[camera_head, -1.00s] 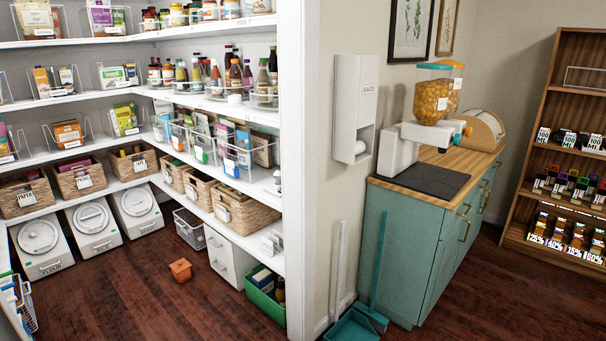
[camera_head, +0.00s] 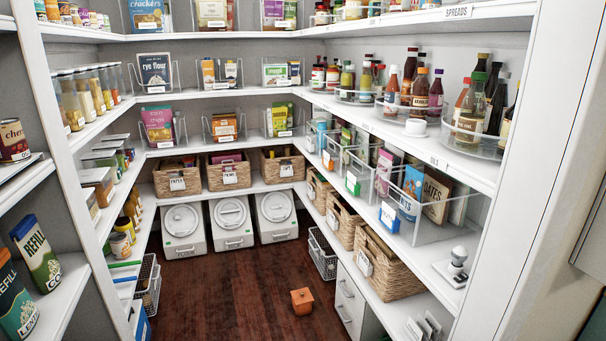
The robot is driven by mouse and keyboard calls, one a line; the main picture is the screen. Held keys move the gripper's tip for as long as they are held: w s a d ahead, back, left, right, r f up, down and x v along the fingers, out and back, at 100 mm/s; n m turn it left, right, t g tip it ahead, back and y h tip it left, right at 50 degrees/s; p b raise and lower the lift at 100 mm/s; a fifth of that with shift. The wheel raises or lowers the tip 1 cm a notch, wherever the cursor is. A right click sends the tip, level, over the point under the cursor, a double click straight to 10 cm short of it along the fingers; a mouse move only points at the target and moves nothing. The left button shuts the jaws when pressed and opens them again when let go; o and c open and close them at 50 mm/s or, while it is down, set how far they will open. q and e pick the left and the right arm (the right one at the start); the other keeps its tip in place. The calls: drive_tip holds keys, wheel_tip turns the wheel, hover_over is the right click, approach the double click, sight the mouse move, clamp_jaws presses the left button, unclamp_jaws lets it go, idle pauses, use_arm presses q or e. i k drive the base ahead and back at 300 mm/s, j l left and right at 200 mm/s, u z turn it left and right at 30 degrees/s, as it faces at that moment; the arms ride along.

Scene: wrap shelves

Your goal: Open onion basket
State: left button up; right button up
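I cannot tell which container is the onion basket. Wicker baskets with white labels stand on the low back shelf, at left (camera_head: 176,178), middle (camera_head: 228,173) and right (camera_head: 283,167). More wicker baskets line the low right shelf, the nearest one (camera_head: 388,265) being the largest. Their labels are too small to read surely. A wire basket (camera_head: 322,253) stands on the floor at the right, and another (camera_head: 149,285) at the left. A small orange-brown box (camera_head: 302,301) with a knob on top sits on the floor. Neither of my grippers is in view.
White lidded bins (camera_head: 231,223) stand on the floor under the back shelf. A white drawer unit (camera_head: 349,299) stands under the right shelf. The dark wood floor (camera_head: 225,290) between the shelves is clear apart from the orange-brown box.

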sight(314, 255)
drive_tip(key=i+j+u, duration=0.25)
drive_tip(key=i, duration=0.55)
drive_tip(key=i+l+u, duration=0.2)
drive_tip(key=i, duration=0.6)
drive_tip(key=i+u, duration=0.25)
drive_tip(key=i, duration=0.6)
